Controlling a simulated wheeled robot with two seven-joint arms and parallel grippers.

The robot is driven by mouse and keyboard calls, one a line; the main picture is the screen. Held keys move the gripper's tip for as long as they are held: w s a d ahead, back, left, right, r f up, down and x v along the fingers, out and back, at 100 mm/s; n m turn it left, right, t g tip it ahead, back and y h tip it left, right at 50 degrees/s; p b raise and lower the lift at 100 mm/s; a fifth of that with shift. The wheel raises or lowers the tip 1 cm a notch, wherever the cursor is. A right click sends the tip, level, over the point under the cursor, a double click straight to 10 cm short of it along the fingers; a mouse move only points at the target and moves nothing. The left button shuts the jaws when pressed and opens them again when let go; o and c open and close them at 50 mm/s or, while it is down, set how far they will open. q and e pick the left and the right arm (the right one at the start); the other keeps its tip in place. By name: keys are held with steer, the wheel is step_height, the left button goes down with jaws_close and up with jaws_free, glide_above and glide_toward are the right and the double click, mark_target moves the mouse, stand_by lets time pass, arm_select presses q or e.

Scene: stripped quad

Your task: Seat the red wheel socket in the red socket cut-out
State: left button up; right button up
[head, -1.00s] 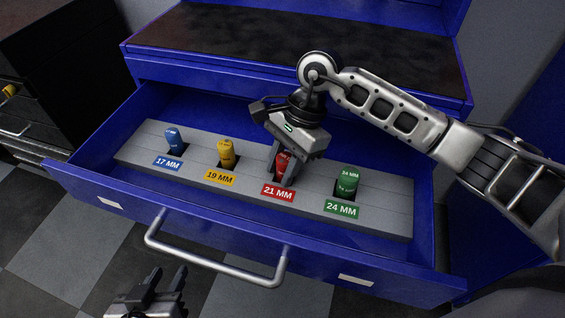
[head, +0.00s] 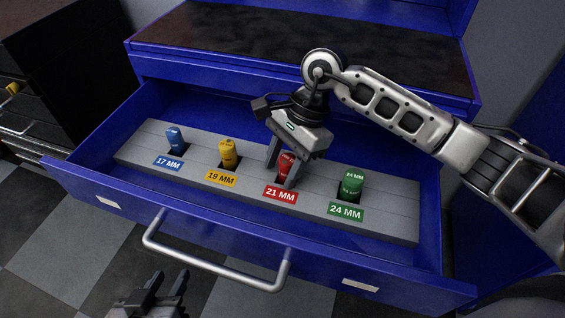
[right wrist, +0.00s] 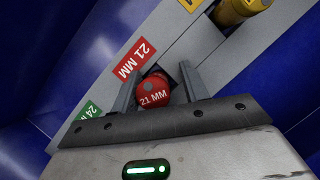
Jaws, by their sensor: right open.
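The red wheel socket (head: 286,166), marked 21 MM, stands in the dark cut-out above the red 21 MM label (head: 280,194) in the grey tray. Its upper part shows above the tray and seems to lean slightly; its lower end is hidden. My right gripper (head: 282,174) is open, with one finger on each side of the socket. In the right wrist view, the socket's round red end (right wrist: 153,89) shows between the spread fingers (right wrist: 158,90), with gaps visible beside it. My left gripper (head: 167,278) is open and empty at the bottom left, in front of the drawer.
The grey tray (head: 128,150) lies in the open blue drawer (head: 110,188). Blue (head: 175,138), yellow (head: 228,153) and green (head: 352,184) sockets stand in their own cut-outs. The drawer's metal handle (head: 215,268) projects at the front. The dark worktop (head: 240,35) behind is clear.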

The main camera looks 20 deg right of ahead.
steer(key=shift+s+d+f+h, duration=0.15)
steer(key=shift+d+f, duration=0.05)
steer(key=shift+f, duration=0.2)
steer(key=shift+s+d+f+h, duration=0.15)
steer(key=shift+d+f, duration=0.05)
steer(key=shift+f, duration=0.2)
steer(key=shift+r, duration=0.2)
steer(key=v, duration=1.3)
steer(key=shift+w+a+r+p, duration=0.15)
steer(key=shift+p, duration=0.25)
